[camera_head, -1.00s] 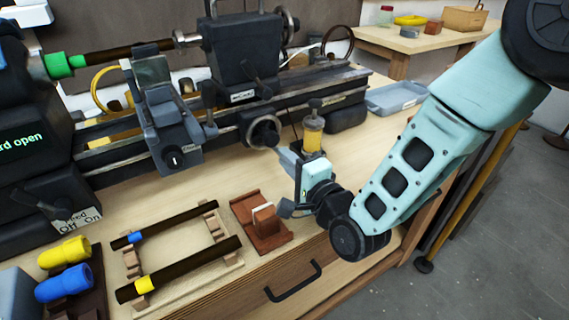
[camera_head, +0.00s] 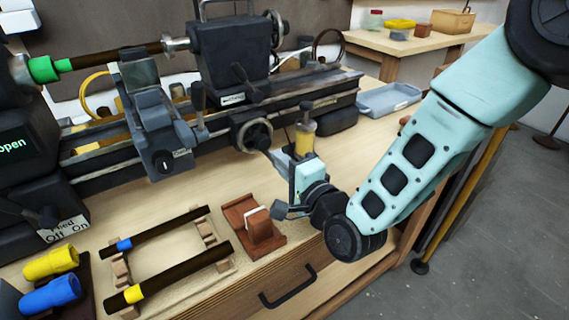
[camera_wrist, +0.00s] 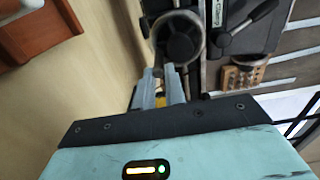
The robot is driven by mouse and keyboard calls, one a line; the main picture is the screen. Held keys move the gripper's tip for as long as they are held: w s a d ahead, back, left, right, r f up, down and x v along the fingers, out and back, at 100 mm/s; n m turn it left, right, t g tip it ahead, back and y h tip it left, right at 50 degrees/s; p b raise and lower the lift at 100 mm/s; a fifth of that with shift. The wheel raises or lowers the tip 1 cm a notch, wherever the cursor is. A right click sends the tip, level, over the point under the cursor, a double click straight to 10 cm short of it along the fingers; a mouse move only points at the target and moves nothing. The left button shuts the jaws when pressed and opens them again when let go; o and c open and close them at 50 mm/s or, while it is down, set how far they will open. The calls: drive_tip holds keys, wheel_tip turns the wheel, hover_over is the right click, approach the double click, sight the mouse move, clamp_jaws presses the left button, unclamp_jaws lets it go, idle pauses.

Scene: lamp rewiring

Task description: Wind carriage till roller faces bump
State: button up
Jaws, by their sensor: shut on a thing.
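The grey carriage (camera_head: 160,125) sits on the lathe bed, right of the green collar (camera_head: 44,69) on the dark bar (camera_head: 115,57). I cannot make out a roller or tell a bump on the bar. A dark round handwheel (camera_head: 254,136) is on the lathe front, right of the carriage; it also shows in the wrist view (camera_wrist: 180,38). My gripper (camera_head: 273,155) reaches up to the handwheel's lower right. In the wrist view its two grey fingers (camera_wrist: 160,78) are closed at the wheel's near edge, on what appears to be its handle, largely hidden between them.
An amber cylinder with a dark top (camera_head: 304,143) shows right behind my wrist. A rack (camera_head: 222,258) with two dark bars, a red-brown block (camera_head: 252,222), and yellow and blue cylinders (camera_head: 50,293) occupy the front bench. A grey tray (camera_head: 390,100) lies at the right.

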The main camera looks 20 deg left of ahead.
drive_tip(key=shift+a+r, duration=0.15)
drive_tip(key=shift+r, duration=0.15)
drive_tip(key=shift+r, duration=0.15)
drive_tip(key=shift+o, duration=0.6)
drive_tip(key=shift+r+y, duration=0.15)
drive_tip(key=shift+y, duration=0.15)
drive_tip(key=shift+o, duration=0.5)
drive_tip(key=shift+w+r, duration=0.1)
drive_tip(key=shift+r, duration=0.05)
drive_tip(key=o, duration=0.4)
drive_tip(key=shift+f, duration=0.25)
